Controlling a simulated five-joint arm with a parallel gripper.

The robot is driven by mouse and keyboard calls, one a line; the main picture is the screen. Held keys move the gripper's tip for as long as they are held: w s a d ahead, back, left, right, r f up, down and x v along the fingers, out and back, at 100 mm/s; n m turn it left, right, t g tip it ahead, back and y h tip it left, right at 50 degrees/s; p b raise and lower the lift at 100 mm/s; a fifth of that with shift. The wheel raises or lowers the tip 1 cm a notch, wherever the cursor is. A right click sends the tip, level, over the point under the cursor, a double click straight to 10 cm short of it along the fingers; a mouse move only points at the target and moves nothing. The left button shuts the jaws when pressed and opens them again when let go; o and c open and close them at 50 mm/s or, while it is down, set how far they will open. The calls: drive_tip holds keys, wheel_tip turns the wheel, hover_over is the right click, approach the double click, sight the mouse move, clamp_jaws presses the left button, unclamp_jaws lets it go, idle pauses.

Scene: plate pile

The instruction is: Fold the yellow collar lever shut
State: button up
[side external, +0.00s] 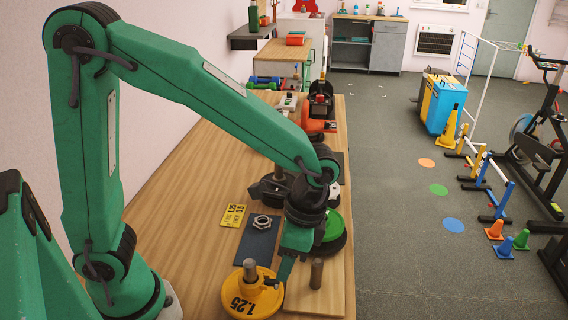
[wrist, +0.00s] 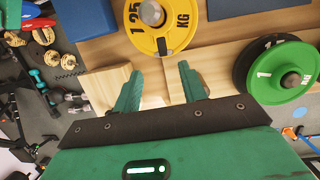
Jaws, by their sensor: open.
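A yellow 1.25 KG plate (side external: 235,302) lies around a metal post (side external: 249,270) at the front of the wooden bench. In the wrist view the yellow plate (wrist: 182,30) is at the top middle, beyond my fingertips. A small dark and yellow part (wrist: 162,45) shows at its near side; I cannot tell for sure whether it is the collar lever, or how it is folded. My gripper (wrist: 158,78) is open, with its two green fingers apart and nothing between them. In the side view my gripper (side external: 283,276) points down just right of the yellow plate, partly overlapping it.
A green plate (side external: 334,225) lies over a black plate to the right behind my gripper. A bare metal post (side external: 316,272) stands on a wooden board at the right. A blue mat (side external: 257,243) holds a metal nut (side external: 262,222).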

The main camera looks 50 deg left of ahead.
sight(255, 289)
drive_tip(key=shift+x, duration=2.75)
drive_tip(key=shift+a, duration=0.15)
drive_tip(key=c, duration=0.5)
